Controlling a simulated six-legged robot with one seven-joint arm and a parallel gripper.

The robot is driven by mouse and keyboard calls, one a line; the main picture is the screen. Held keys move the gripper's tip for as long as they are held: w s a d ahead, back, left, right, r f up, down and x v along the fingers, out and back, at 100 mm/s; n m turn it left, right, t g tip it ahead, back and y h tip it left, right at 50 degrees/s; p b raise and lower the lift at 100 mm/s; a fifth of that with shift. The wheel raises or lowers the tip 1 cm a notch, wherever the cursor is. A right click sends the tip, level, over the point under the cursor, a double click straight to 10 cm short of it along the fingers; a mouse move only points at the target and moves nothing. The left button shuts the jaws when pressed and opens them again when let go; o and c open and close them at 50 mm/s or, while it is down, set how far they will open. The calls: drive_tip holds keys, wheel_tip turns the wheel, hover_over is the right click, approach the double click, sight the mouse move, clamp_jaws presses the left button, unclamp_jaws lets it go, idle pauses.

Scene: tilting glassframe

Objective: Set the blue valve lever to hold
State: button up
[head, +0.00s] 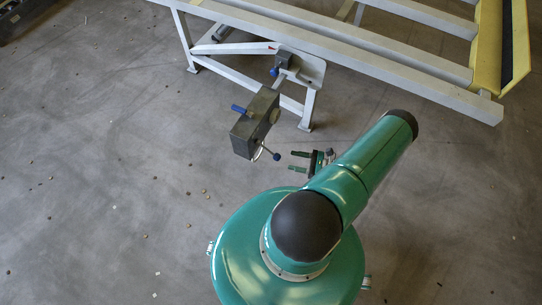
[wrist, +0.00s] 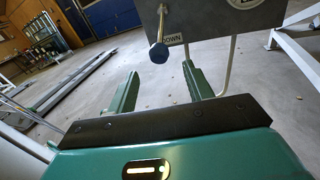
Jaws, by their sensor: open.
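A grey control box (head: 255,125) is mounted beside the frame's leg. A blue handle (head: 238,108) sticks out of its left side. A thin lever with a dark blue ball knob (head: 276,156) sticks out of its lower right side. In the wrist view that knob (wrist: 159,53) hangs in front of the box face (wrist: 215,18), beside a label reading DOWN (wrist: 173,39). My gripper (head: 294,161) is open and empty, its fingers pointing at the knob; in the wrist view the gripper (wrist: 160,74) has the knob just beyond its fingertips, apart from them. No hold label is readable.
The white tilting frame (head: 360,45) with yellow padding (head: 487,45) stands behind the box. Its leg (head: 308,108) is right of the box. A bent rod (wrist: 230,68) runs below the box. The concrete floor (head: 110,160) at left is mostly clear, with small scattered bits.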

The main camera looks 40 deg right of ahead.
sight(269, 151)
drive_tip(key=x, duration=1)
drive_tip(key=shift+a, duration=0.1)
drive_tip(key=shift+c, duration=0.4)
clamp_jaws()
